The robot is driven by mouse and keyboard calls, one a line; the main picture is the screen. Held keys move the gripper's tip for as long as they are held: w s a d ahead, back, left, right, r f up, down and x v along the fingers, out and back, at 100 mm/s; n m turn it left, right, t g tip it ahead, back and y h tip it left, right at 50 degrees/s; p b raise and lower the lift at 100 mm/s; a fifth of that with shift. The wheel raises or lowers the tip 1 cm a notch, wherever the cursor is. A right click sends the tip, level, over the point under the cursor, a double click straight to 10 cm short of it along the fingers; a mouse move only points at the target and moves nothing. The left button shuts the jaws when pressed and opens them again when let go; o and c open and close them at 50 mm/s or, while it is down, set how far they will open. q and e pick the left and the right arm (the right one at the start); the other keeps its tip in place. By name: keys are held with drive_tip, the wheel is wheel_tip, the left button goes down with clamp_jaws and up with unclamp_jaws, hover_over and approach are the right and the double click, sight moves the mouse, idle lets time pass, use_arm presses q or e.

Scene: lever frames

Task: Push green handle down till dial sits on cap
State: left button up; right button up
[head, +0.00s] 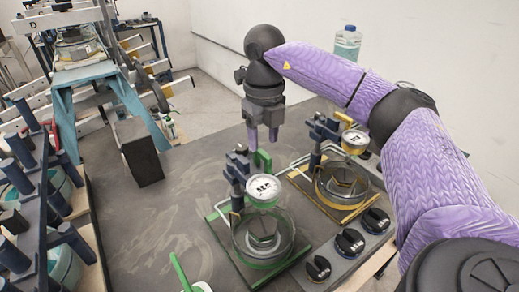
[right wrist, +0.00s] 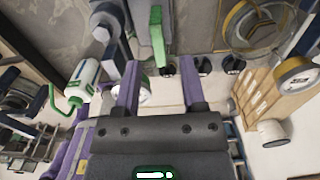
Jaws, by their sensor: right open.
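My right gripper (head: 263,140) points down with its purple fingers apart, just above the green handle (head: 262,161). In the right wrist view the green handle (right wrist: 157,35) stands ahead of the gap between the open fingers (right wrist: 159,88), with nothing gripped. Contact with the handle cannot be told. The handle belongs to a lever frame on a green-edged base (head: 222,232). Its white dial (head: 264,188) hangs raised above a glass jar (head: 285,246) with a dark cap (head: 262,240); a gap shows between dial and cap. My left gripper is not in view.
A similar yellow frame with a dial (head: 355,138) stands close on the right. Black knobs (head: 350,242) line the front right. A rack (head: 28,170) stands at the left, with a black box (head: 142,160) behind. The table's left middle (head: 150,215) is clear.

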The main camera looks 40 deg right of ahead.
wheel_tip(320, 180, down, 3)
drive_tip(key=shift+r, duration=0.15)
clamp_jaws()
idle(1.4)
